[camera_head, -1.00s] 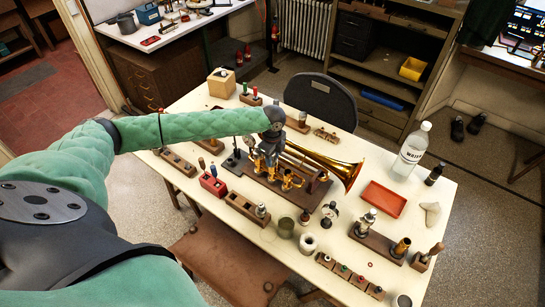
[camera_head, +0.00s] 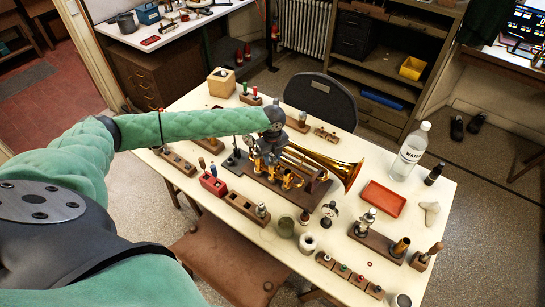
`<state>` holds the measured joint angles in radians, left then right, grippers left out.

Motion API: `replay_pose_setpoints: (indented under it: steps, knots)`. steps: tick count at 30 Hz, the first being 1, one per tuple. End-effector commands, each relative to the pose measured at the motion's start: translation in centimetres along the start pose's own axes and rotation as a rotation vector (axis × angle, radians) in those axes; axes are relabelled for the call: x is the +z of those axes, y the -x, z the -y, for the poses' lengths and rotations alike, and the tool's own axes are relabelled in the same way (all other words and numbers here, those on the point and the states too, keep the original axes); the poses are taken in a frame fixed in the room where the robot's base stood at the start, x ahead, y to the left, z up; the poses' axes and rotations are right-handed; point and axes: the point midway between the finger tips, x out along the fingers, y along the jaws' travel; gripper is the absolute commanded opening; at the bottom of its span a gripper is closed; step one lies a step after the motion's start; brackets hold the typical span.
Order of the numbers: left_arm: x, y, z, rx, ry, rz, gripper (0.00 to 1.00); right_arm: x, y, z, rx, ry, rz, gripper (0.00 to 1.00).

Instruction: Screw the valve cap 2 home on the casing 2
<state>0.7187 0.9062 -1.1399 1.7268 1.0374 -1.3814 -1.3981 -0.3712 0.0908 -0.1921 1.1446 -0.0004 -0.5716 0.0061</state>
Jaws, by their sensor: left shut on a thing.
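The brass horn (camera_head: 335,168) lies on a dark wooden stand (camera_head: 309,201) in the middle of the white table, its bell pointing right. Its valve casings (camera_head: 287,180) stand at the left part of the horn. My left arm reaches in from the left, and my left gripper (camera_head: 268,157) points down over the casings. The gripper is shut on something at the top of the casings. The valve cap 2 is too small and too covered by the gripper to make out, and I cannot tell how it sits on casing 2. My right gripper is not in view.
A red tray (camera_head: 383,198), a water bottle (camera_head: 410,152) and a wooden block with metal parts (camera_head: 378,239) stand to the right. Wooden racks (camera_head: 247,209) and small pots (camera_head: 286,227) stand in front. A chair (camera_head: 322,98) is behind the table.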

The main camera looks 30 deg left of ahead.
Motion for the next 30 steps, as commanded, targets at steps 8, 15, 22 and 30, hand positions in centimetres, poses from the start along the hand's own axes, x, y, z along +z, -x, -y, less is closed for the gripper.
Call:
replay_pose_setpoints:
  steps: [8, 15, 22, 30]
  knots:
    - [0.1, 0.0, 0.0, 0.001, -0.085, 0.001, 0.59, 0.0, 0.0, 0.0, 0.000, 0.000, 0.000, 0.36]
    - [0.0, 0.0, 0.0, 0.000, -0.084, 0.000, 0.59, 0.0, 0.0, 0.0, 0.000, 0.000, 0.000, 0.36]
    - [0.1, 1.4, 0.1, -0.003, -0.084, 0.000, 0.59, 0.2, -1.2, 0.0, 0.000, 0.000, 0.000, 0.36]
    - [0.1, 5.4, 0.0, -0.002, -0.085, 0.002, 0.59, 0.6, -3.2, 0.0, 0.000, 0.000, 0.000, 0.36]
